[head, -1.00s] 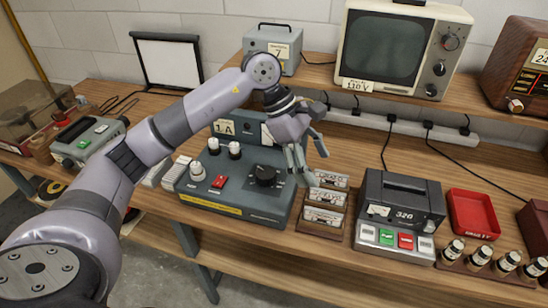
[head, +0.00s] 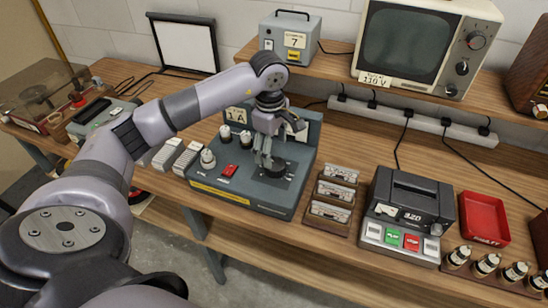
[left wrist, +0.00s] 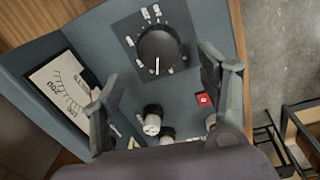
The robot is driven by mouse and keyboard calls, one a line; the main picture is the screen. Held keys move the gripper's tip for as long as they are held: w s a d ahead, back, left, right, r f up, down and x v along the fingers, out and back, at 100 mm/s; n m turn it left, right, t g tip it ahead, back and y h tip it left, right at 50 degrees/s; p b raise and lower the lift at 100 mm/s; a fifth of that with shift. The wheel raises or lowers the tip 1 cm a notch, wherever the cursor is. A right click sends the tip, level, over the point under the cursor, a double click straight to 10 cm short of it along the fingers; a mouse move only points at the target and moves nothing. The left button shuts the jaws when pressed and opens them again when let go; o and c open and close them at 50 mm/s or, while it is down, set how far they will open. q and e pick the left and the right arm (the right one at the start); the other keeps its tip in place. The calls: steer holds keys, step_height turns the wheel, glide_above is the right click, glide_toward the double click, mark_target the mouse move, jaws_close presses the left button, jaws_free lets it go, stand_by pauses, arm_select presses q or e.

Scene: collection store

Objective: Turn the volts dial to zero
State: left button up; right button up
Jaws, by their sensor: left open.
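The volts dial is a round black knob with a white pointer line and white marks around it; it shows clearly in the left wrist view (left wrist: 160,46), the line pointing toward the bottom of the picture. It sits on the grey-blue instrument box (head: 240,196), which has a meter on its upright back panel. My right gripper is not in view.
On the same panel are a red switch (head: 229,170) and white-topped terminals (head: 225,132). A card rack (head: 331,192) and a dark device with coloured buttons (head: 405,215) stand to the right. A shelf behind carries a monitor (head: 418,42).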

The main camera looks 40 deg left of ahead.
mark_target(274, 163)
arm_select(q)
steer(key=f+p, duration=0.1)
steer(key=f, duration=0.5)
steer(key=shift+w, duration=0.2)
steer(key=shift+c, duration=0.2)
steer(key=c, duration=1.1)
